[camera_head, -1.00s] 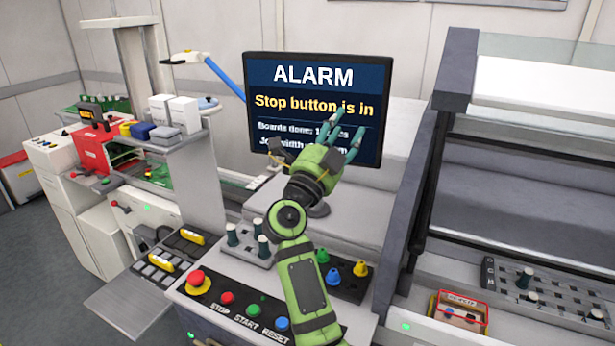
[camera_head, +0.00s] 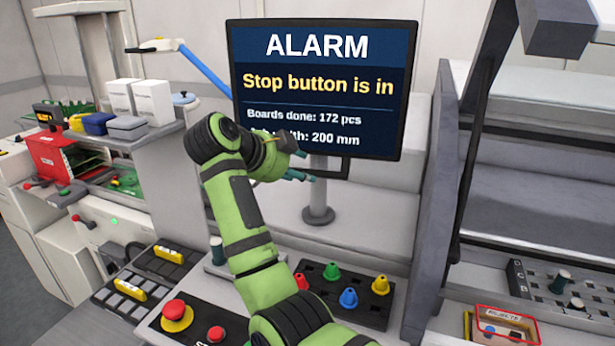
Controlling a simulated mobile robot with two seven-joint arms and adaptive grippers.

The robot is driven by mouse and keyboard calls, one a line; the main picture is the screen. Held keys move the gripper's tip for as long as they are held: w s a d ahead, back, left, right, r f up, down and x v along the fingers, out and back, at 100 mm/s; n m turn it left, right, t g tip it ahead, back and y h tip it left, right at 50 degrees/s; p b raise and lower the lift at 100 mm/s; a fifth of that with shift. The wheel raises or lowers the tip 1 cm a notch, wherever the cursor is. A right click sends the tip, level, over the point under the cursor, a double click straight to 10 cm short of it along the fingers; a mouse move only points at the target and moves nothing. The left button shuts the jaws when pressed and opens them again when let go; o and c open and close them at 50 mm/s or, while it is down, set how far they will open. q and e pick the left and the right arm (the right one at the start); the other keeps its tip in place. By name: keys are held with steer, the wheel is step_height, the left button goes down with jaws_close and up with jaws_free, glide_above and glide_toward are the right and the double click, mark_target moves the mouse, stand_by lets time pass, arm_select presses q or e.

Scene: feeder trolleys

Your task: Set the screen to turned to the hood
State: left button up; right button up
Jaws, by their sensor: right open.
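The screen (camera_head: 322,65) stands upright on a grey post (camera_head: 319,190) with a round foot. Its face is toward me and reads "ALARM, Stop button is in". A dark loop (camera_head: 347,170) shows just below its lower edge. My right arm covers the start of the lowest text line. My left gripper is not in view.
A black block with coloured cones (camera_head: 349,298) and the red stop button (camera_head: 177,314) lie in front. A machine with a dark grey frame (camera_head: 567,27) stands at the right. A red-rimmed rejects box (camera_head: 503,315) is at lower right. A blue-armed lamp (camera_head: 203,67) is behind.

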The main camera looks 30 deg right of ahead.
mark_target(313, 174)
steer(key=p+x, duration=0.1)
steer(key=x, duration=0.2)
steer(key=shift+w, duration=0.2)
steer(key=x, duration=0.3)
steer(key=shift+p, duration=0.3)
steer(key=c, duration=1)
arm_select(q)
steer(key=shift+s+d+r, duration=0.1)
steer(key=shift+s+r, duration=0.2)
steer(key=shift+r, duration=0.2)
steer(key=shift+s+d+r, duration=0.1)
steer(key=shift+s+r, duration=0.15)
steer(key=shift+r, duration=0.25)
arm_select(e)
steer(key=shift+d+f, duration=0.1)
